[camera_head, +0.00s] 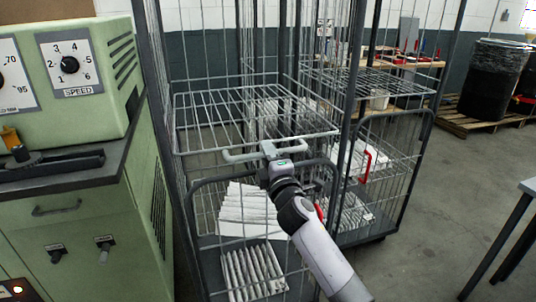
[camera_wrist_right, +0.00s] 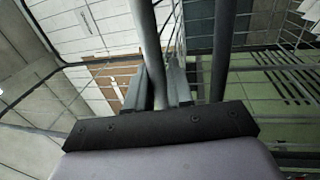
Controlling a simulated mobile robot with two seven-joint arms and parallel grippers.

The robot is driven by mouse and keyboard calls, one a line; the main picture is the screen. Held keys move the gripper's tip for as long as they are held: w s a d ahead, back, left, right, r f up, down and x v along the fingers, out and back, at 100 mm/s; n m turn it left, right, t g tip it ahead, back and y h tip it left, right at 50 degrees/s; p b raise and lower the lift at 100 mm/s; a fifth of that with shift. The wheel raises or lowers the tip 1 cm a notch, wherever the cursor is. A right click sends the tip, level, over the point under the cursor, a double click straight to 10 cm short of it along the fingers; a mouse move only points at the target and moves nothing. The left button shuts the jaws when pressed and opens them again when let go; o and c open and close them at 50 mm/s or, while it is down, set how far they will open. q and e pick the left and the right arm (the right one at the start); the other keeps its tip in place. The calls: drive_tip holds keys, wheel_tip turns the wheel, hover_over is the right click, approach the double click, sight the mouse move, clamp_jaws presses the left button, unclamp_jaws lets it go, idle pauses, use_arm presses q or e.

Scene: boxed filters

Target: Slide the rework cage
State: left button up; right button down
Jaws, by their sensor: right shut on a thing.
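A tall grey wire roll cage (camera_head: 240,107) stands in front of me in the head view, upright on the floor. It has a wire shelf halfway up and a low front gate (camera_head: 210,180). White boxed or pleated filters (camera_head: 245,210) lie in its lower part. My right gripper (camera_head: 270,150) is shut on a pale bar (camera_head: 238,157) at the front of the cage. In the right wrist view a grey bar (camera_wrist_right: 147,30) runs between the fingers (camera_wrist_right: 163,75). My arm hides part of the gate. My left gripper is out of view.
A green machine (camera_head: 75,75) with a dark worktop stands close on the left. A table edge (camera_head: 525,188) is at far right; open floor (camera_head: 440,210) lies between.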

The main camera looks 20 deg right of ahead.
drive_tip(key=c, duration=1.2)
unclamp_jaws()
drive_tip(key=shift+o, duration=0.2)
drive_tip(key=s+f, duration=0.1)
drive_tip(key=s, duration=0.6)
drive_tip(key=shift+a+f, duration=0.2)
drive_tip(key=shift+a, duration=0.05)
drive_tip(key=s+a+f+m+g+y+p, duration=0.1)
drive_tip(key=s+f+m+g, duration=0.4)
drive_tip(key=s+f, duration=0.7)
drive_tip(key=s+a+f+m+g+y+p, duration=0.1)
drive_tip(key=s+f+m+g+p, duration=0.3)
drive_tip(key=s+f+m, duration=0.6)
drive_tip(key=s+f+y, duration=0.1)
drive_tip(key=s+f, duration=0.1)
drive_tip(key=s, duration=0.5)
drive_tip(key=shift+s+f+g, duration=0.15)
drive_tip(key=shift+f+g, duration=0.05)
drive_tip(key=shift+g, duration=0.2)
